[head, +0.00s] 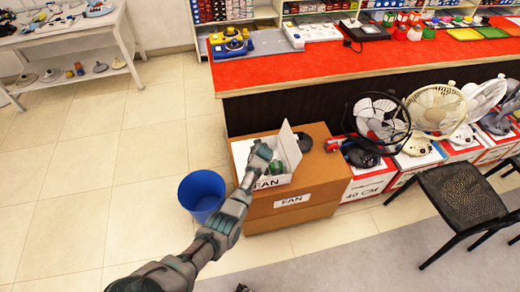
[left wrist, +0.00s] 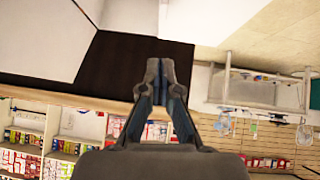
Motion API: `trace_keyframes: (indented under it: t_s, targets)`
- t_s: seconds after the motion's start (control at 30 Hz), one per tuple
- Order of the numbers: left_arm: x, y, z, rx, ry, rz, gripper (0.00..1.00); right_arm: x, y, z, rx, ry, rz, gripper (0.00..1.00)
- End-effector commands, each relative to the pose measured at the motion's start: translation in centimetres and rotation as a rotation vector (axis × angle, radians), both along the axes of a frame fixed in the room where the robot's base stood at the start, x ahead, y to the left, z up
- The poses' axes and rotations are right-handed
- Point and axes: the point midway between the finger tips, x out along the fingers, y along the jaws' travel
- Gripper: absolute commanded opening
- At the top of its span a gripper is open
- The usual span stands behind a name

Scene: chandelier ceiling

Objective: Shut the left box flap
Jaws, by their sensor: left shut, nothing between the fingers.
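A small white box (head: 272,182) marked FAN sits on top of a larger brown carton. A white flap (head: 290,146) stands up on its right side. A pale panel (head: 240,150) shows at its left side; whether this is the left flap, raised or folded, I cannot tell. Something green shows inside the box. My left gripper (head: 262,153) is over the box, between the left panel and the standing right flap; contact is unclear. In the left wrist view my left gripper (left wrist: 160,75) is shut and empty, with a white surface (left wrist: 40,40) at upper left. My right gripper is out of view.
The brown carton (head: 318,205) stands against a red-topped counter (head: 300,70). A blue bin (head: 202,192) is on the floor to its left. Several fans (head: 380,122) on boxes stand to the right, with a black chair (head: 462,195) in front. The tiled floor at left is clear.

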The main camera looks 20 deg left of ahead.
Motion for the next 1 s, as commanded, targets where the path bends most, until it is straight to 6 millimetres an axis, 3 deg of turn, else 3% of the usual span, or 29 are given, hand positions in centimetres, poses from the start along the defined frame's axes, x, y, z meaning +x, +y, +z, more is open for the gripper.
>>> trace_keyframes:
  t_s: [0.2,0.4,0.73,0.87,0.97,1.0]
  targets:
    - [-2.1,-1.2,2.9,-0.002,-0.004,0.001,0.0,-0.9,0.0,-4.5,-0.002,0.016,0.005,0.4]
    - [-3.9,-2.4,4.9,-0.002,-0.002,0.0,0.0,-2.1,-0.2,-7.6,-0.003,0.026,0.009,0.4]
    - [-5.1,-2.9,5.6,0.001,0.003,-0.001,0.0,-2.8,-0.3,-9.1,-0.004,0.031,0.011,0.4]
    - [-6.8,-2.8,2.9,0.012,0.042,-0.03,0.0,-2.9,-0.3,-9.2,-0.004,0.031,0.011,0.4]
    - [-10.2,-2.8,-1.9,0.029,0.113,-0.096,0.0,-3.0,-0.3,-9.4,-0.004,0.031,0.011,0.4]
    - [-12.3,-2.8,-4.3,0.038,0.151,-0.131,0.0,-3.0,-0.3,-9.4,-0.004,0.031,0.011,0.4]
